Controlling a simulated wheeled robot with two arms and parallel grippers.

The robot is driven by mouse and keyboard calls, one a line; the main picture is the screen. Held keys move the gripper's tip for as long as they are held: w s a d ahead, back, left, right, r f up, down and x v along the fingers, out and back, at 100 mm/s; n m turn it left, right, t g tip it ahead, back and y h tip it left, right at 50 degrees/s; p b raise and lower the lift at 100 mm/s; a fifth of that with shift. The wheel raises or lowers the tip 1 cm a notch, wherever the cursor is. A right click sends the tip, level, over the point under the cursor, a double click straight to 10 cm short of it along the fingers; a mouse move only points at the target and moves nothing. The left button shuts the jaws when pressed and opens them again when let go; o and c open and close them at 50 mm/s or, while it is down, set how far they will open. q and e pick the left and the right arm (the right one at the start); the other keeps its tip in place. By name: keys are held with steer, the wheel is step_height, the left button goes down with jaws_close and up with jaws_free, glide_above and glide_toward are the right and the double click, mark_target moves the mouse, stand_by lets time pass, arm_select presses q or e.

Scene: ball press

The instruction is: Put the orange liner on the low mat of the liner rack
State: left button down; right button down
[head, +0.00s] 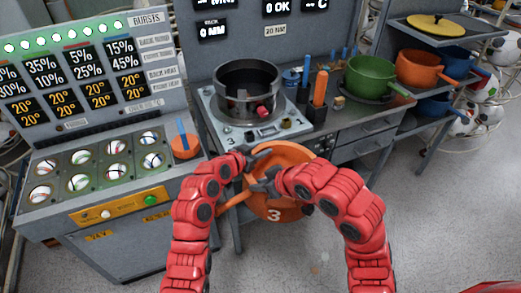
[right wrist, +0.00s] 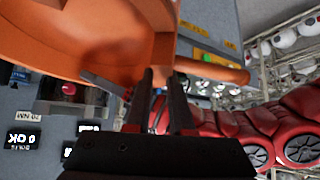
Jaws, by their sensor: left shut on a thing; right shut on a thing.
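The orange liner (head: 285,206), a round pan marked "3" with a side handle, hangs tilted in front of the bench in the head view. Its handle points to the lower left. My left gripper (head: 258,156) is shut at its upper left part. My right gripper (head: 266,184) is shut on it near the middle of the picture. In the right wrist view the liner (right wrist: 75,40) fills the upper left, and its wall runs between the right fingertips (right wrist: 164,75). My arms hide part of the liner. The shelved rack (head: 452,38) stands at the right; I cannot make out its low mat.
A green pot (head: 371,78) stands on the bench. The rack's shelves hold a yellow lid (head: 437,24), another orange pan (head: 421,67) and blue pans. A steel press pot (head: 248,90) is behind the liner. A control console (head: 105,190) stands left.

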steer(key=shift+w+r, duration=0.15)
stand_by(0.5)
steer(key=c, duration=1.1)
jaws_free()
steer(key=o, duration=0.4)
